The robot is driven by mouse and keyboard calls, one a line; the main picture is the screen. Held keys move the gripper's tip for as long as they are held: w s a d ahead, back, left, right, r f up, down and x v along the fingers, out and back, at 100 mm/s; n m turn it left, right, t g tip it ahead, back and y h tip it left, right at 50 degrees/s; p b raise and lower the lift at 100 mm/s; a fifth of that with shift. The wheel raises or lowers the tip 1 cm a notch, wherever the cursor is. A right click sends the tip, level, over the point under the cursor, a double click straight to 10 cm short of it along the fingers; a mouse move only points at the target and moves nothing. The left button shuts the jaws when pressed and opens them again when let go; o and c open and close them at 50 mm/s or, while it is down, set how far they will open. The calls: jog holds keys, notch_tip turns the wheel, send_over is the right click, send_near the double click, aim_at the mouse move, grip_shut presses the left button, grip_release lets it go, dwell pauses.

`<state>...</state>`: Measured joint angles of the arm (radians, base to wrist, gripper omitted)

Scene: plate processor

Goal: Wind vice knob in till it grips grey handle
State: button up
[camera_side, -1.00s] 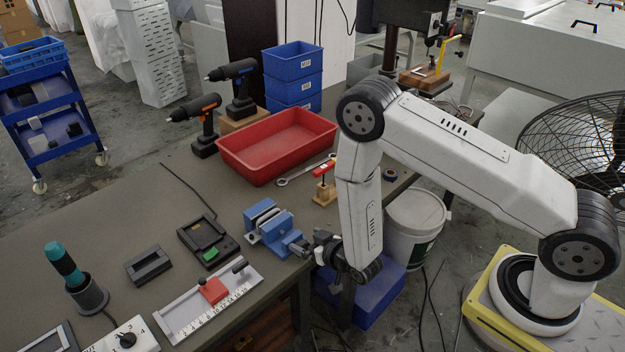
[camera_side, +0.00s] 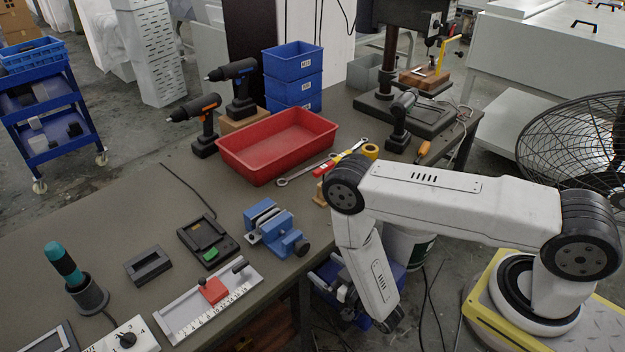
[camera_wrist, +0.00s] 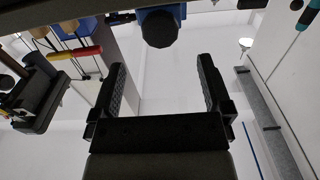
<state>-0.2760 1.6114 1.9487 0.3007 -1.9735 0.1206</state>
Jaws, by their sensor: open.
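The blue vice (camera_side: 270,226) stands at the front edge of the bench, and its upper part shows at the top of the wrist view (camera_wrist: 166,10). Its dark round knob (camera_side: 301,247) faces outward over the edge. In the wrist view the knob (camera_wrist: 160,29) lies ahead of the gap between my fingers, apart from them. My gripper (camera_wrist: 161,68) is open and empty. In the side view my gripper (camera_side: 342,290) is off the bench, below and to the right of the knob.
A slide gauge with a red block (camera_side: 213,291) and a black device with a green button (camera_side: 208,241) lie left of the vice. A red tray (camera_side: 277,146) is behind it. A blue bin (camera_side: 328,290) is on the floor near my gripper. Space in front of the knob is clear.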

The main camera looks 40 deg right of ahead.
aim_at(304, 251)
jog(key=shift+w, duration=3.85)
jog(key=c, duration=1.2)
